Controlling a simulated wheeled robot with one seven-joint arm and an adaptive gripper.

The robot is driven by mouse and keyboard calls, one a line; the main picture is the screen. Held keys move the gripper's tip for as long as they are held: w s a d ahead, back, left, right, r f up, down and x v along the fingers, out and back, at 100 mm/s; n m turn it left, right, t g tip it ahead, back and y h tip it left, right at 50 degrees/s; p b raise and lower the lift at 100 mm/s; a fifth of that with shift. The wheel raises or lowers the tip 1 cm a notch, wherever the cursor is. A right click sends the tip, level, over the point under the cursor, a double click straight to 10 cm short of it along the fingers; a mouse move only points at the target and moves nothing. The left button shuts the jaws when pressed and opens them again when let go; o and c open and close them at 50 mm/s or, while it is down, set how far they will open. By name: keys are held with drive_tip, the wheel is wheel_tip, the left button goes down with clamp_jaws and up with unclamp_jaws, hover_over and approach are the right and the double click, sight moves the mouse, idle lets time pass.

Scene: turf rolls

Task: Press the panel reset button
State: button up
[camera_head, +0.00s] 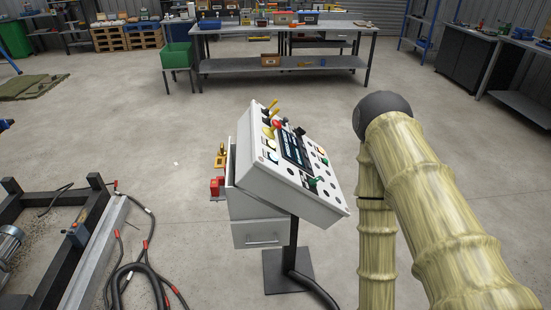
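A tilted white control panel (262,172) stands on a dark post and floor plate in the middle of the view. Its sloping face has a dark screen (292,147) with light text, a red knob (277,124), yellow levers and several small coloured buttons and round dark holes. A green control (312,182) sits near the lower edge of the face. The labels are too small to read, so I cannot tell which button is the reset button. My arm, with a pale bamboo-like surface and a dark round joint, is at the right, apart from the panel in the picture. My gripper is not in view.
A dark frame (75,262) with hoses lies at the lower left. A cable runs from the panel's base plate (288,272). Red and yellow items (217,187) are just left of the panel. A long workbench (282,66) stands behind. The concrete floor between is mostly clear.

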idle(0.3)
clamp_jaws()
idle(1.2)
